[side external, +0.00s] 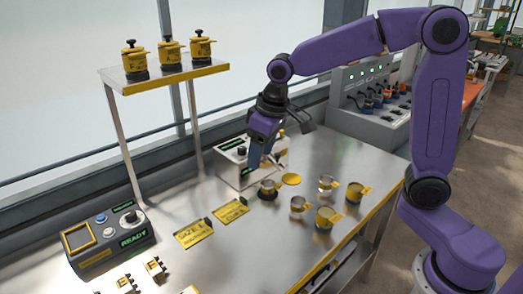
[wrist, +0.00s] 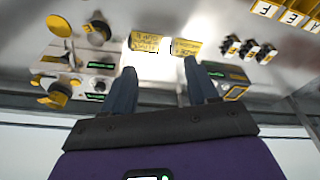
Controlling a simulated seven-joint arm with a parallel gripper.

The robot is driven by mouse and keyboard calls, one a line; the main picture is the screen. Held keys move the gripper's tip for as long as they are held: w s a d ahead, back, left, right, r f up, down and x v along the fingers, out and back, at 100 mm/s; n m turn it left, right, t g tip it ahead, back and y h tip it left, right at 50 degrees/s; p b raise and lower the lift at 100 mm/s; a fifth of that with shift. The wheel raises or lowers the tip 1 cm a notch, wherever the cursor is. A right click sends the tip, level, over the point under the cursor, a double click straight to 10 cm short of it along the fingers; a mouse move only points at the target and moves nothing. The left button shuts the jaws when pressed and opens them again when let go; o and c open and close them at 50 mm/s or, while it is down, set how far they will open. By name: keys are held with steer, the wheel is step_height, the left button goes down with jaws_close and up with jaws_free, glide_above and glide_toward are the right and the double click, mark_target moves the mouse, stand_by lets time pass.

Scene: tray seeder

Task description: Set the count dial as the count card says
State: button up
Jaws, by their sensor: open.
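My gripper (side external: 256,160) is open and empty, hanging above the bench near a grey box with a dark dial (side external: 241,151). In the wrist view its two fingers (wrist: 160,70) stand wide apart with nothing between them. Two yellow cards lie on the bench to the left: one (side external: 194,233) seems to read SIZE, the other (side external: 230,210) is too small to read. Both cards also show in the wrist view. A console (side external: 110,240) at the left has a dark knob (side external: 131,217) and a green READY display. I cannot tell which knob is the count dial.
Several metal cups with yellow parts stand right of the box, including one cup (side external: 299,206). A raised shelf (side external: 165,80) holds three yellow-and-black canisters. Small lettered blocks (side external: 155,267) sit at the front left. A grey panel (side external: 370,118) stands behind.

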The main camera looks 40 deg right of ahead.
stand_by(0.3)
steer(key=r+n+t+y, duration=0.1)
steer(key=n+y, duration=0.1)
steer(key=n, duration=0.1)
glide_above(242, 148)
steer(key=s+d, duration=0.4)
steer(key=s, duration=0.2)
steer(key=x, duration=1.7)
steer(key=shift+w+d+r, duration=0.1)
steer(key=shift+w+d, duration=0.1)
steer(key=shift+w, duration=0.2)
steer(key=c, duration=1)
steer(key=shift+c, duration=0.2)
